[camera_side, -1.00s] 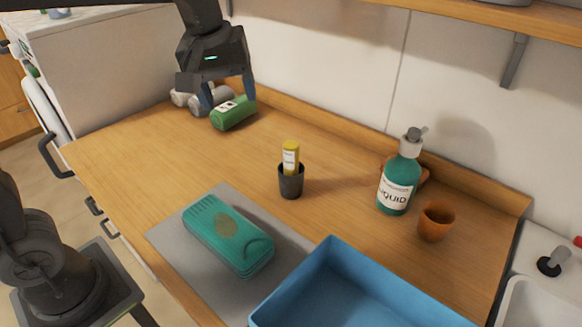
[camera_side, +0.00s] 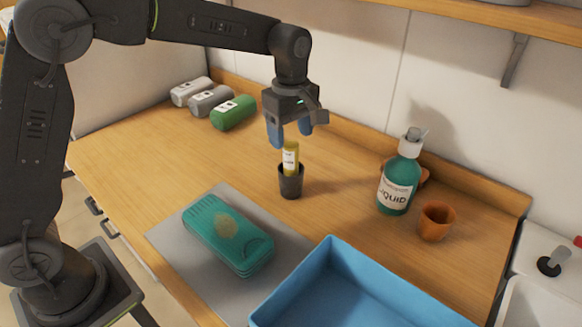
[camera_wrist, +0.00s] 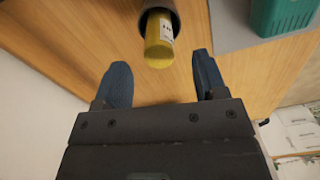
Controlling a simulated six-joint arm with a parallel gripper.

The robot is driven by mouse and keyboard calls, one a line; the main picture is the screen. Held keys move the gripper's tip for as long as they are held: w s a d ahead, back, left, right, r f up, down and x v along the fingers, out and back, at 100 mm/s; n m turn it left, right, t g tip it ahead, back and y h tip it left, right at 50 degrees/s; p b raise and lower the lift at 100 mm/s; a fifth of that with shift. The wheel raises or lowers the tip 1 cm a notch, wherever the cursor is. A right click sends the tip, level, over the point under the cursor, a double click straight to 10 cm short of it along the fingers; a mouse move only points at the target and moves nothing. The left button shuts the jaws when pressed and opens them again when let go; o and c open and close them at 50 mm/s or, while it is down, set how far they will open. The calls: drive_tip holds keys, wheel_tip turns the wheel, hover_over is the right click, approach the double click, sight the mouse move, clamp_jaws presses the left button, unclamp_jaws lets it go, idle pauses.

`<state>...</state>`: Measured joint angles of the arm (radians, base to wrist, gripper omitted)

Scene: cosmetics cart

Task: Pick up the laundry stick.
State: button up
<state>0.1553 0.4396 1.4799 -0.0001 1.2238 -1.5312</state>
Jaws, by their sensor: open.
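The laundry stick seems to be the yellow stick (camera_side: 290,158) with a white label, standing upright in a small dark cup (camera_side: 290,185) on the wooden counter. Its lower part is hidden inside the cup. My gripper (camera_side: 291,138) is open and empty, pointing down, just above and behind the stick in the side view. In the wrist view, the yellow stick (camera_wrist: 159,45) and dark cup (camera_wrist: 164,10) lie at the top centre, beyond my open fingertips (camera_wrist: 161,80) and roughly in line with the gap between them. The fingers do not appear to touch the stick.
A teal case (camera_side: 228,234) lies on a grey mat (camera_side: 188,262). A blue bin (camera_side: 345,290) is at the front right. A green liquid bottle (camera_side: 398,180) and orange cup (camera_side: 436,222) stand right. Green (camera_side: 234,113) and grey rolled items lie at the back left.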

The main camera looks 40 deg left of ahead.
sight(291, 144)
drive_tip(key=shift+f, duration=3)
drive_tip(key=shift+c, duration=0.3)
drive_tip(key=c, duration=0.9)
drive_tip(key=shift+r, duration=0.1)
drive_tip(key=shift+c, duration=0.3)
